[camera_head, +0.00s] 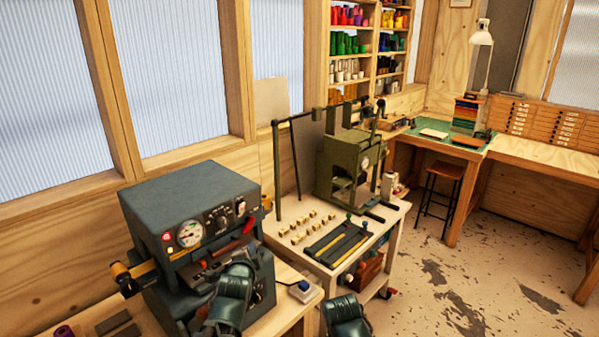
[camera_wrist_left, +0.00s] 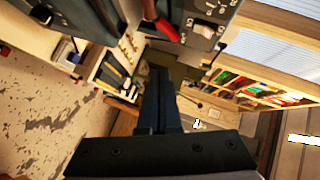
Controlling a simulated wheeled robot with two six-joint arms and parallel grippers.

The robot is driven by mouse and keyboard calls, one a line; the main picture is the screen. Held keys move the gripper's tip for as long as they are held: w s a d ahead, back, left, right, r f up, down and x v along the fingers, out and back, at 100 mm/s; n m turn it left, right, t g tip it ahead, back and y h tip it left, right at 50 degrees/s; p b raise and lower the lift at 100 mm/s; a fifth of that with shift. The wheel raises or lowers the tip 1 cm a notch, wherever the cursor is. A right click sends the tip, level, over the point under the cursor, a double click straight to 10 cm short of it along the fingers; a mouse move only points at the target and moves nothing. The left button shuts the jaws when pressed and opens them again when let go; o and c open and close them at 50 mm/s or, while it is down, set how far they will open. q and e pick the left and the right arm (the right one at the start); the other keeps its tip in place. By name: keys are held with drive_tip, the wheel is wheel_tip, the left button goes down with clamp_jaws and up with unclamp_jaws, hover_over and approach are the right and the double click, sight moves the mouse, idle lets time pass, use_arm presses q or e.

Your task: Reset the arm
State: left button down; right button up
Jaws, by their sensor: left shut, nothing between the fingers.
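My left gripper (camera_head: 240,268) is in front of the grey-blue machine (camera_head: 205,205), over the area below its gauge and red handle. In the left wrist view its dark fingers (camera_wrist_left: 159,85) are together, with nothing between them. The wrist view is tilted and shows the red handle (camera_wrist_left: 160,22) near the top. Part of my right arm shows at the bottom of the head view, but its gripper does not. A gold roll (camera_head: 123,277) sits at the machine's left side, and a purple roll (camera_head: 64,331) lies at the bottom left edge.
A green press (camera_head: 345,165) stands on a pale cart (camera_head: 399,215) with small brass pieces and a dark tray (camera_head: 337,243). A small box with a blue button (camera_head: 304,288) is right of the machine. A stool (camera_head: 442,190) stands by the far bench. Floor at right is clear.

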use_arm(q)
drive_tip(key=s+d+f+n+g+h+b, duration=0.1)
drive_tip(key=s+d+f+n+g, duration=0.3)
drive_tip(key=f, duration=0.4)
drive_tip(key=s+d+f+n+g+b, duration=0.1)
drive_tip(key=s+d+f+g, duration=0.3)
drive_tip(key=s+d+f, duration=0.3)
drive_tip(key=s+d+f+n+g+b, duration=0.1)
drive_tip(key=s+f+n+g, duration=0.1)
drive_tip(key=s, duration=0.5)
drive_tip(key=s+d+f+n+g+y, duration=0.1)
drive_tip(key=s+d+f+n+g, duration=0.1)
drive_tip(key=s+g, duration=0.2)
drive_tip(key=s, duration=0.2)
drive_tip(key=shift+s+d+f+n+g+b, duration=0.15)
drive_tip(key=shift+s+d+n+g+b, duration=0.1)
drive_tip(key=shift+s+n+g+b, duration=0.15)
